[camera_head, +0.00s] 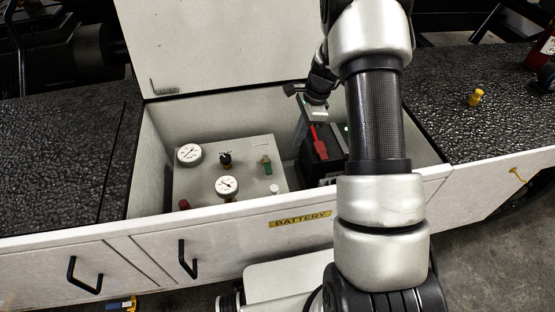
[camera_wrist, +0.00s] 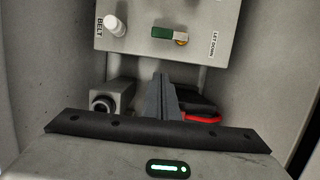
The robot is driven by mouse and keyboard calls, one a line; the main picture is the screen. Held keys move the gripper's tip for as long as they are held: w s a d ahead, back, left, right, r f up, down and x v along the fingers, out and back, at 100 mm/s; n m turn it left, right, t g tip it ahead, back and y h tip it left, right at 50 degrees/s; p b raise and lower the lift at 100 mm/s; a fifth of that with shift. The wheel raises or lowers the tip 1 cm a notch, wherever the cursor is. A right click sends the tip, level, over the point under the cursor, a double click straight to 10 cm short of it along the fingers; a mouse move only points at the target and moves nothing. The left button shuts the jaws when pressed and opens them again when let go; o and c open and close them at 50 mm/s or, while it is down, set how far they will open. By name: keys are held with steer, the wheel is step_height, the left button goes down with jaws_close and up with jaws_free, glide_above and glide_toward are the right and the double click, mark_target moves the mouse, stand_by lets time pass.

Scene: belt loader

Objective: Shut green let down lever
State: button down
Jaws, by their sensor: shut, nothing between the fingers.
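The green let down lever (camera_head: 266,162) is on the right part of the grey control panel inside the open compartment. In the wrist view the green lever (camera_wrist: 162,33) lies level across its brass fitting, left of the "LET DOWN" label (camera_wrist: 214,45). My gripper (camera_wrist: 160,80) is shut and empty, its fingers pointing at the panel below the lever and apart from it.
A white knob (camera_wrist: 114,26) marked "BELT" is left of the lever. Gauges (camera_head: 189,153) and a red knob (camera_head: 184,204) are on the panel. A black battery (camera_head: 328,165) with a red part (camera_wrist: 203,117) is beside it. Compartment walls are close; the lid (camera_head: 222,40) stands open.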

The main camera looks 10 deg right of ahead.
mark_target(267, 165)
steer(key=b+x, duration=0.1)
steer(key=x, duration=0.2)
steer(key=a+b+x, duration=0.1)
steer(key=x, duration=0.3)
steer(key=a+b+x, duration=0.1)
steer(key=x, duration=0.2)
steer(key=shift+a, duration=1.1)
